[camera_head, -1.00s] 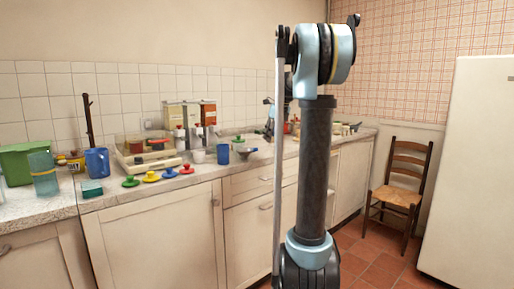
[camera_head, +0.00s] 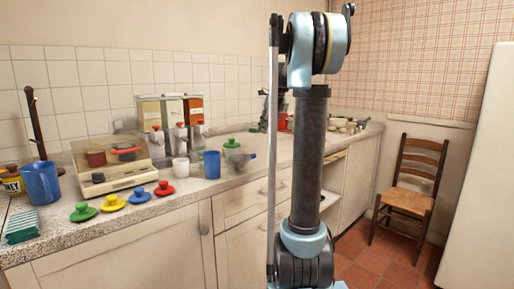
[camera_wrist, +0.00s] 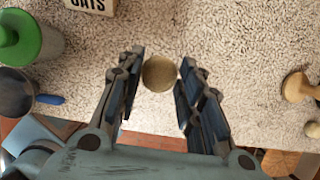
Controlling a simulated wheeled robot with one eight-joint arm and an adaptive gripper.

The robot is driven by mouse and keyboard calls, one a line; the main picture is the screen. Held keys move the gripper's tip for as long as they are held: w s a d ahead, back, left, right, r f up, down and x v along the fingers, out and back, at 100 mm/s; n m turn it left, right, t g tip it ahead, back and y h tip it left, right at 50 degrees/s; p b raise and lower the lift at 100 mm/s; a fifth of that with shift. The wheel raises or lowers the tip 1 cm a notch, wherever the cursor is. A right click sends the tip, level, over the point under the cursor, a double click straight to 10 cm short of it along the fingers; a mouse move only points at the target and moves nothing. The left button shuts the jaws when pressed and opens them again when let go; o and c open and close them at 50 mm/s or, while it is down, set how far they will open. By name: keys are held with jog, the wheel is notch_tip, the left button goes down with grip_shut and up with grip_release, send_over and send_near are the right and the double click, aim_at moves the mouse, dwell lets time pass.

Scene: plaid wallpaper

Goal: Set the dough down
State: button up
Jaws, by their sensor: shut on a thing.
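The dough is a small tan, round lump (camera_wrist: 158,73) at the top middle of the wrist view. It sits between the fingertips of my gripper (camera_wrist: 159,80), which is shut on it. The speckled worktop (camera_wrist: 235,60) shows below and around it. How high the dough is above the worktop I cannot tell. In the head view my arm hides the dough, and the gripper is mostly hidden behind it.
In the wrist view, a green-lidded container (camera_wrist: 35,38) and a dark round pan (camera_wrist: 14,95) with a blue handle stand left, an oats box (camera_wrist: 92,4) at the top, a wooden knobbed thing (camera_wrist: 298,88) right. The worktop beside the fingers is clear. A chair (camera_head: 408,190) stands right.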

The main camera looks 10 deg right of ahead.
jog(key=shift+w+d, duration=0.15)
jog(key=shift+w, duration=0.3)
jog(key=shift+w+a, duration=0.15)
jog(key=shift+a, duration=0.1)
jog(key=shift+f, duration=4.95)
jog(key=o, duration=1)
